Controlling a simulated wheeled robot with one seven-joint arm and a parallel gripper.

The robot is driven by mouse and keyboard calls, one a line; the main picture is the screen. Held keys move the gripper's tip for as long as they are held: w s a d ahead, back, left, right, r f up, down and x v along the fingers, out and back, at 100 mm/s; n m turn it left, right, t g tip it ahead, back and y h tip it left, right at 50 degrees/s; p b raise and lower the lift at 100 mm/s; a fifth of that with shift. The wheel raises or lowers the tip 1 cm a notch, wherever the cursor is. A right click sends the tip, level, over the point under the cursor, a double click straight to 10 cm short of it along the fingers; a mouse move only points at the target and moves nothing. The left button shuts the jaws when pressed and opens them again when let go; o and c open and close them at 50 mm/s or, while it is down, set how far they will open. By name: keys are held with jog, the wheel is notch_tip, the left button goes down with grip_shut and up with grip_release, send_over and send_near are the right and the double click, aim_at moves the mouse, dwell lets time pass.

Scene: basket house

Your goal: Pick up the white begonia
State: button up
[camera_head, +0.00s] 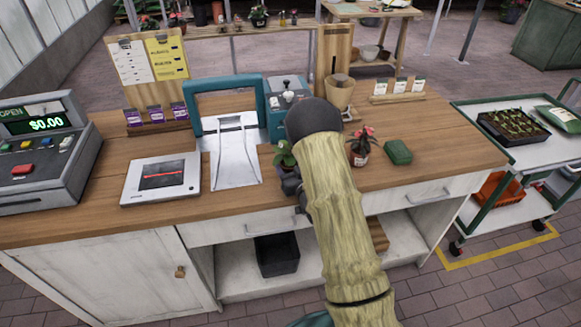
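No plant with clear white blooms shows. A small green plant (284,154) stands on the wooden counter just left of my arm. Its lower part is hidden behind dark parts of my gripper (291,185), and I cannot tell its flower colour. My gripper is at or in front of this plant, low near the counter's front edge. Its fingers are mostly hidden by my arm, so I cannot tell whether it is open or touching the pot. A second potted plant (360,147) with pinkish-red blooms stands right of my arm, in a dark reddish pot.
The counter (450,150) also holds a cash register (40,165), a flat scanner (160,180), a teal-framed stand (232,150), a teal machine (288,100), a tan pot (340,92) and a green block (398,152). A cart (530,152) with seedlings stands at right.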

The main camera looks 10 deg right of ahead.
aim_at(290, 161)
jog(key=shift+r, duration=0.1)
notch_tip(290, 161, up, 10)
jog(key=shift+f+b, duration=0.1)
jog(key=shift+b, duration=0.4)
